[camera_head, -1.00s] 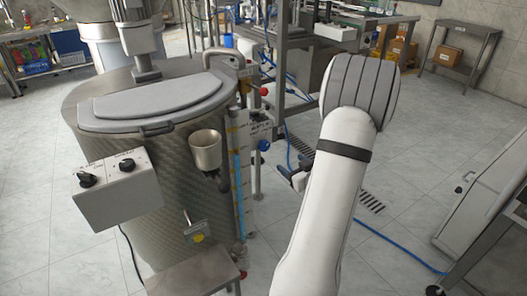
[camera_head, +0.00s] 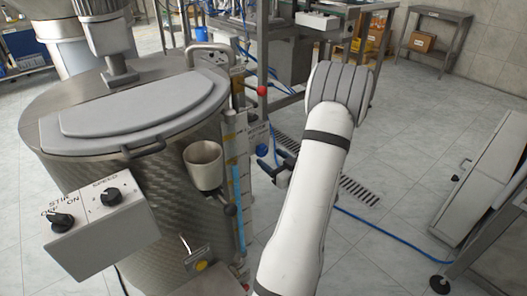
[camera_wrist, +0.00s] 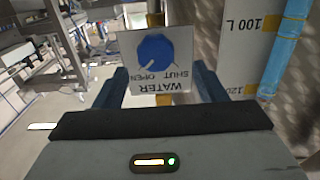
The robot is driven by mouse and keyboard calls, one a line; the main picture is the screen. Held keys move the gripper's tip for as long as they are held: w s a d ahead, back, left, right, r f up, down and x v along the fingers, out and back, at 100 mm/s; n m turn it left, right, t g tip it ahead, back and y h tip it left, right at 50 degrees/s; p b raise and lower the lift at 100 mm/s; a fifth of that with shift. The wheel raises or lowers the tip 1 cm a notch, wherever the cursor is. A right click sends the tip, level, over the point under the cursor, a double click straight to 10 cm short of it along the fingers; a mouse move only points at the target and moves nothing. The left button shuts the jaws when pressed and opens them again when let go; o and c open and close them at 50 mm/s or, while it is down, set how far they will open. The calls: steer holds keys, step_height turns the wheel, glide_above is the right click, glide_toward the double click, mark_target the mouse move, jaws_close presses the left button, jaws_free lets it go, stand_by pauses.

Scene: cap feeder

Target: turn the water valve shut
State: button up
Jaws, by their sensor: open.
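The water valve is a round blue knob (camera_wrist: 155,52) on a white plate (camera_wrist: 183,42) marked WATER, SHUT and OPEN, upside down in the wrist view. In the head view the knob (camera_head: 262,150) sits beside the steel vat. My gripper (camera_wrist: 160,73) is open and empty. Its two dark blue fingers lie on either side of the plate in the wrist view, with the knob between their lines. It appears short of the knob, without visible contact. In the head view my gripper (camera_head: 273,168) is close by the knob.
The steel vat (camera_head: 120,185) stands left, with a control box (camera_head: 105,235) and steel cup (camera_head: 203,165). A red ball handle (camera_head: 262,90) is above the knob. A blue tube (camera_wrist: 287,45) runs beside the scale in the wrist view.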

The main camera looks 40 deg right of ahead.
mark_target(264, 152)
steer(key=shift+w+d, duration=0.25)
steer(key=shift+w, duration=0.95)
steer(key=shift+w+d, duration=0.2)
steer(key=shift+w, duration=0.95)
steer(key=c, duration=1)
steer(key=shift+f, duration=0.1)
